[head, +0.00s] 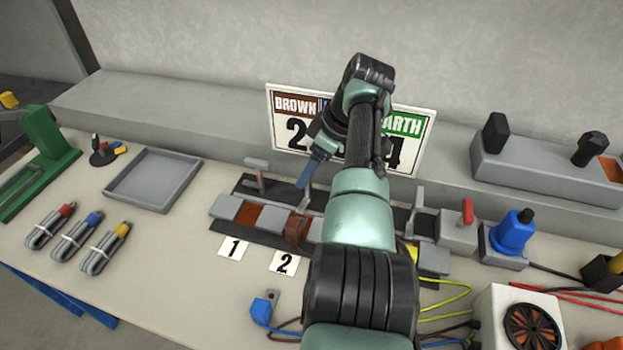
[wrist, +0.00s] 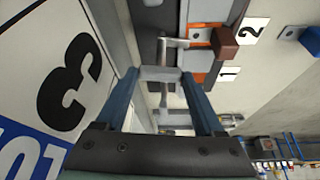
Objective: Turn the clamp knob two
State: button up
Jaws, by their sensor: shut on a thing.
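My gripper (head: 303,183) reaches down over the terminal row, beside the second position. In the wrist view its two blue fingers (wrist: 163,76) are shut on a pale grey crossbar (wrist: 162,73), which looks like clamp knob two. A grey bent lever (wrist: 178,43) lies just beyond the fingertips, beside a brown block (wrist: 225,42). The brown block also shows in the head view (head: 294,229), behind the label 2 (head: 284,263). Clamp knob one, a grey T-handle (head: 257,163), stands to the left, apart from my gripper. My arm hides the right part of the row.
The label 1 (head: 233,247) lies left of label 2. A sign board (head: 418,145) stands close behind my gripper. A grey tray (head: 153,181) and wire bundles (head: 76,233) lie left. A blue connector (head: 512,232) and a fan box (head: 505,305) stand right.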

jog(key=shift+w+r+n+g+b, duration=0.1)
jog(key=shift+n+g+b, duration=0.2)
jog(key=shift+n+b, duration=1.2)
jog(key=o, duration=1.4)
jog(key=shift+m+b, duration=0.6)
jog(key=p+v, duration=0.2)
jog(key=v, duration=1.1)
jog(key=shift+p, duration=0.35)
